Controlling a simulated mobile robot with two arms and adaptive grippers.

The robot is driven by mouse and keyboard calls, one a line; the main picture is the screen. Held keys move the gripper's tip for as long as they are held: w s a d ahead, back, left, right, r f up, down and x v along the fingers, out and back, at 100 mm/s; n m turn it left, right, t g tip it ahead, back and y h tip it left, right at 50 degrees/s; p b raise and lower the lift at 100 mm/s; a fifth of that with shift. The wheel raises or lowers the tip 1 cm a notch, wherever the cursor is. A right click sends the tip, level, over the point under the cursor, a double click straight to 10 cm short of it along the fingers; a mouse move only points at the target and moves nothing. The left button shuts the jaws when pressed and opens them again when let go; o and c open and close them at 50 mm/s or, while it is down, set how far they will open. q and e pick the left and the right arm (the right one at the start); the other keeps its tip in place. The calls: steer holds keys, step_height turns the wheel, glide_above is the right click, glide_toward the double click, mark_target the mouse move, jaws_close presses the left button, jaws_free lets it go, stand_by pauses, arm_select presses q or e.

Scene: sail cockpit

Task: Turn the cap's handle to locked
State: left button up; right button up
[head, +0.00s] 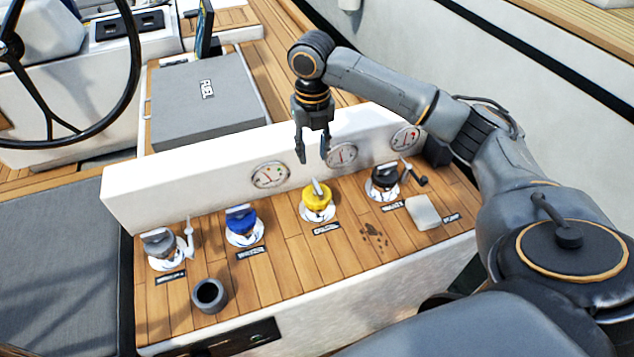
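Several round caps with handles sit in a row on the slatted wooden console top: a grey cap (158,241) at the left, a blue cap (241,222), a yellow cap (318,202), and a black cap (385,177) at the right. The task does not say which cap is meant. The yellow cap has a pale metal handle (318,188) that stands up at a tilt. My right gripper (312,158) points down above the yellow cap, fingers apart, with nothing between them. It looks clear of the handle. The labels are too small to read surely. My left gripper is out of view.
A white panel with several gauges (270,175) rises behind the caps. A dark cup (209,295) stands front left. A pale cloth or sponge (423,212) and dark stains (375,236) lie at the right. A grey FUEL box (205,115) and a steering wheel (133,62) are behind.

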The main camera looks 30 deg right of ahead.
mark_target(317, 185)
steer(key=shift+n, duration=0.3)
steer(key=f, duration=0.8)
steer(key=d+f+p, duration=0.1)
steer(key=f, duration=0.3)
steer(key=shift+w+d+f, duration=0.1)
steer(key=shift+f, duration=0.05)
jaws_close()
